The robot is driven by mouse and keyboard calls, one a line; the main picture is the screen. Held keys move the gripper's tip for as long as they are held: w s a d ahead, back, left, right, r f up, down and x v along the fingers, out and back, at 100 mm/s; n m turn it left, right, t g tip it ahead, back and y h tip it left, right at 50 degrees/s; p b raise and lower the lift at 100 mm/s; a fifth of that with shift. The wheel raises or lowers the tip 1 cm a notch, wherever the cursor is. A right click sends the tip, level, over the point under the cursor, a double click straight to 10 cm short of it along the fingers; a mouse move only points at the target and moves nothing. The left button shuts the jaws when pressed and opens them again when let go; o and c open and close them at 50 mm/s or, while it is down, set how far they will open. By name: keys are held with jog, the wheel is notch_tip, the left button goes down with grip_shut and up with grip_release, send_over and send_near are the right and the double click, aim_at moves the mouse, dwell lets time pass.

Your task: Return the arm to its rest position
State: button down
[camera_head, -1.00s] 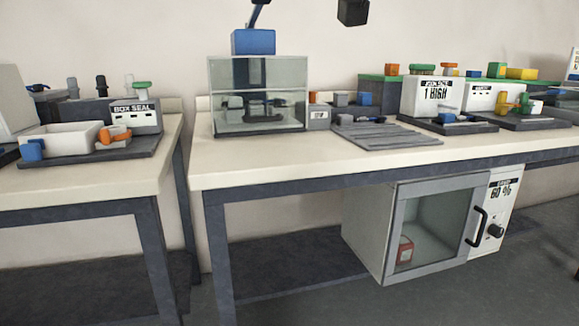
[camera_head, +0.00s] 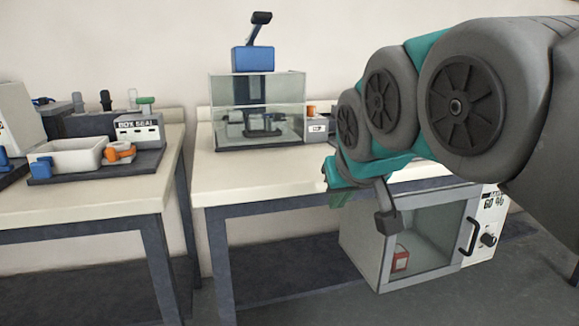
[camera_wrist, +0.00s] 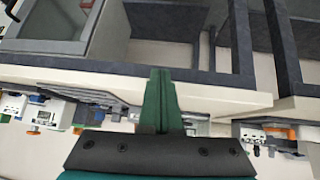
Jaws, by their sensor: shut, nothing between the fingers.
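My arm (camera_head: 470,100) reaches in from the right of the head view, grey with teal parts, and bends down toward the front of the middle bench. My gripper (camera_wrist: 160,90) shows in the wrist view as two dark green fingers pressed together, with nothing between them. In the head view the fingers are hard to make out at the arm's lower end. The arm hides the right part of the middle bench (camera_head: 240,175) and the objects there. Whether the gripper touches the bench cannot be told.
A glass-fronted cabinet (camera_head: 349,245) stands under the bench, close to the arm's lower end. A clear-walled press (camera_head: 228,92) with a blue top stands on the bench. A left bench (camera_head: 80,205) carries a white tray (camera_head: 68,154) and a box-seal unit (camera_head: 138,130). A gap separates the benches.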

jog(key=s+d+f+g+p, duration=0.1)
jog(key=s+d+f+g, duration=0.1)
jog(key=s+f, duration=0.5)
jog(key=s+d+f+m+g+p, duration=0.1)
jog(key=s+d+f+g+p, duration=0.1)
jog(key=s+f+g, duration=0.3)
jog(key=s+d+f+m+g+p, duration=0.1)
jog(key=s+d+f+g, duration=0.2)
jog(key=s+f, duration=0.8)
jog(key=s, duration=0.3)
jog(key=shift+s+h, duration=0.15)
jog(key=shift+h, duration=0.25)
jog(key=shift+f, duration=0.1)
